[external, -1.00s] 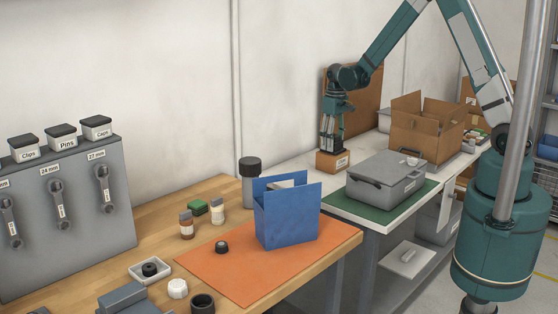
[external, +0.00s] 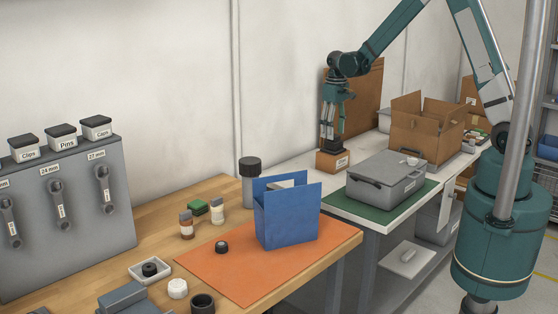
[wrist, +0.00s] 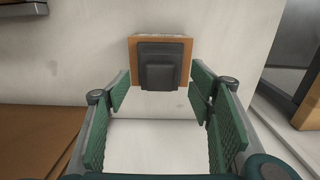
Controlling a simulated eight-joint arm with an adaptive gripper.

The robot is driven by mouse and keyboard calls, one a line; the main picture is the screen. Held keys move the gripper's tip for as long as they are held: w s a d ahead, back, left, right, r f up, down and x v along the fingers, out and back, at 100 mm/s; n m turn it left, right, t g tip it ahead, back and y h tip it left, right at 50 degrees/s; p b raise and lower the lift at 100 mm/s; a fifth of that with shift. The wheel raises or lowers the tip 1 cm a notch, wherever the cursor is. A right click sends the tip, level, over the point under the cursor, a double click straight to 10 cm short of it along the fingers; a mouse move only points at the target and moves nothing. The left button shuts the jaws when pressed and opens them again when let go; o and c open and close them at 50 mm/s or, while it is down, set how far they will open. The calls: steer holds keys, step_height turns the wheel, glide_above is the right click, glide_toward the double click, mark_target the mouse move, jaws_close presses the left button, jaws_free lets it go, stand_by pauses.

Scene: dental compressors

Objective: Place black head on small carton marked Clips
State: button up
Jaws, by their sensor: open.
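The small carton (external: 332,162) stands on the white bench at the back. It has a pale label on its front, too small to read. In the wrist view its brown top (wrist: 188,73) shows with the black head (wrist: 161,68), a stepped dark block, resting on it. My gripper (external: 329,143) points down just above the carton. In the wrist view my gripper (wrist: 161,95) is open, with its green finger pads spread to either side and apart from the black head. In the external view the fingers make the black head hard to tell apart.
A grey case (external: 388,178) on a green mat (external: 340,203) stands in front of the carton. An open cardboard box (external: 425,132) is to the right, and a brown board (external: 362,100) stands behind. A blue bin (external: 287,217) sits on the nearer wooden bench.

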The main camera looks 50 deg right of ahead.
mark_target(335, 135)
steer(key=shift+r, duration=3.55)
steer(key=s+a+r+t, duration=0.2)
steer(key=s+a+r, duration=0.1)
steer(key=s+r, duration=0.45)
steer(key=s+a+r+t, duration=0.1)
steer(key=s+a+r, duration=0.1)
steer(key=s+r, duration=0.55)
steer(key=s+a+t, duration=0.2)
steer(key=s, duration=0.8)
steer(key=s+a+r+t, duration=0.1)
steer(key=s+a+t, duration=0.1)
steer(key=s, duration=0.8)
steer(key=shift+r, duration=0.15)
